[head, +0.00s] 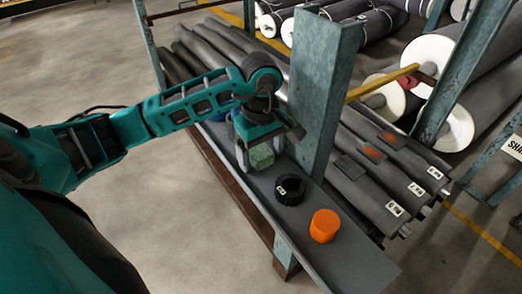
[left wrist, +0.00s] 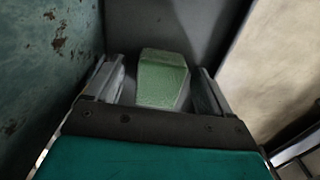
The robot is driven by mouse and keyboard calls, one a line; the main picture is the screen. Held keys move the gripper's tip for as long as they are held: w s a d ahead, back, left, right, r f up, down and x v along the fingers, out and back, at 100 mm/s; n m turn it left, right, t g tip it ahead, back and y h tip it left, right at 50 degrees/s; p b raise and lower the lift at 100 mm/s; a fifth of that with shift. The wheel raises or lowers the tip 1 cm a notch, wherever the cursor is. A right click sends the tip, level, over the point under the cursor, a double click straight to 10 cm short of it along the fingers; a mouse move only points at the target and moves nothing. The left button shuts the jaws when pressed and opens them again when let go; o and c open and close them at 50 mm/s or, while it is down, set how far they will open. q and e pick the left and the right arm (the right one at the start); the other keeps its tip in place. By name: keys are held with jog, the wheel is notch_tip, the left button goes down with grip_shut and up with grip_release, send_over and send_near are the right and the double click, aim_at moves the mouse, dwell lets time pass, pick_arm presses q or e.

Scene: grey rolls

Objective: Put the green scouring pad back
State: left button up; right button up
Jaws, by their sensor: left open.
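The green scouring pad (head: 262,156) is a pale green block at the grey shelf (head: 352,243), just below my left gripper (head: 261,160). In the left wrist view the pad (left wrist: 162,78) lies between the two fingers of the left gripper (left wrist: 160,88), with a gap on each side. The left gripper is open. I cannot tell whether the pad rests on the shelf. My right gripper is not in view.
A black round object (head: 290,190) and an orange cylinder (head: 324,226) stand on the shelf right of the pad. A teal metal post (head: 322,90) rises close beside the gripper. Long grey rolls (head: 375,185) lie behind the shelf.

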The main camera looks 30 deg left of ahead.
aim_at(261, 152)
pick_arm(q)
jog(key=shift+r, duration=0.4)
notch_tip(261, 152, up, 12)
jog(key=p, duration=0.1)
jog(key=shift+f, duration=0.25)
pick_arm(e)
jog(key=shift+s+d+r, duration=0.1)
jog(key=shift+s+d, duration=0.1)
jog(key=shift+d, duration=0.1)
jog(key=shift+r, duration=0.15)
